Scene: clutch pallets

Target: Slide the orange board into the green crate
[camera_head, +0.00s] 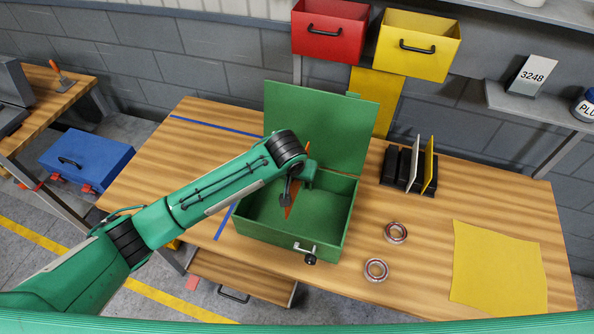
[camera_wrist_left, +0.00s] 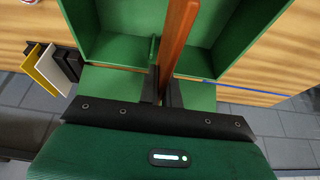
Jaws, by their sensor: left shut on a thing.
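The orange board (camera_head: 291,205) is a thin, narrow slab held upright over the open green crate (camera_head: 278,246), its lower part between the crate's walls. It also shows in the left wrist view (camera_wrist_left: 180,35), running away from my fingers. My left gripper (camera_head: 287,187) is shut on the orange board and hangs over the crate's rear part; its fingers (camera_wrist_left: 163,85) pinch the board in the left wrist view. A small green upright piece (camera_wrist_left: 154,50) stands beside the board inside the crate. Whether the board touches the floor is unclear. My right gripper is not in view.
The crate's lid (camera_head: 330,125) stands raised at the back. A black rack (camera_head: 407,182) with upright plates stands to the right. Two bearing rings (camera_head: 396,232) and a yellow sheet (camera_head: 497,266) lie on the wooden table (camera_head: 425,220). Red (camera_head: 329,30) and yellow (camera_head: 418,45) bins hang behind.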

